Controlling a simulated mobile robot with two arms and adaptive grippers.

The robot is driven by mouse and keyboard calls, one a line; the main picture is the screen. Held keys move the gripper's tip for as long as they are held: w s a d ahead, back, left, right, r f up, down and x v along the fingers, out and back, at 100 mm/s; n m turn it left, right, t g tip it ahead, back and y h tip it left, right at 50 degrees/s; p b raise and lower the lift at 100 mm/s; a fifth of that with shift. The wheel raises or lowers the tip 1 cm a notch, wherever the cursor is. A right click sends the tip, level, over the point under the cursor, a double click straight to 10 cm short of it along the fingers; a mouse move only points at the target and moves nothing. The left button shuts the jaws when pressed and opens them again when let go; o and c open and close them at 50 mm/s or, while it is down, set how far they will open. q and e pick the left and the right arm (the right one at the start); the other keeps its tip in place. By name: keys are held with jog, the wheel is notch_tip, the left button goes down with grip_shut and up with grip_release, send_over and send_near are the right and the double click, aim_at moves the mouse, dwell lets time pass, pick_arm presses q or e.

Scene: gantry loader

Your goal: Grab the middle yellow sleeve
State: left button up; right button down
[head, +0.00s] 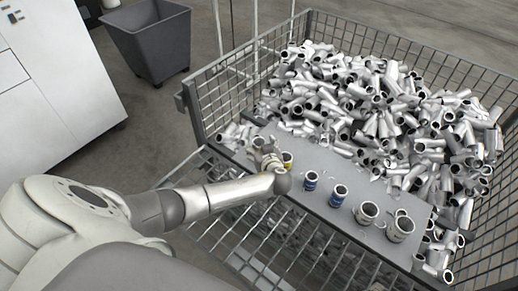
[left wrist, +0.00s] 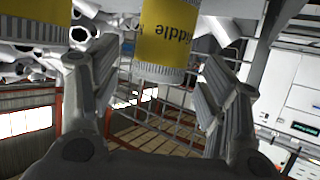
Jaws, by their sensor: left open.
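The middle yellow sleeve (left wrist: 168,42) shows in the left wrist view, with a yellow label reading "iddle" upside down and a grey rim. My left gripper (left wrist: 158,80) is open, with one finger to each side of this sleeve and visible gaps between. Another yellow-labelled sleeve (left wrist: 35,30) is at the left edge of that view. In the head view my left gripper (head: 268,162) is at the left end of the grey board, beside a partly hidden yellow sleeve (head: 288,160); I cannot tell which yellow one this is. My right gripper is not in view.
A grey waste bin (head: 150,42) stands at upper left.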

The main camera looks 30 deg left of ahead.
pick_arm(q)
jog(key=shift+w+a+f, duration=0.3)
jog(key=shift+w+a, duration=0.05)
jog(key=shift+w, duration=0.05)
jog(key=c, duration=1.4)
jog(key=shift+r, duration=0.15)
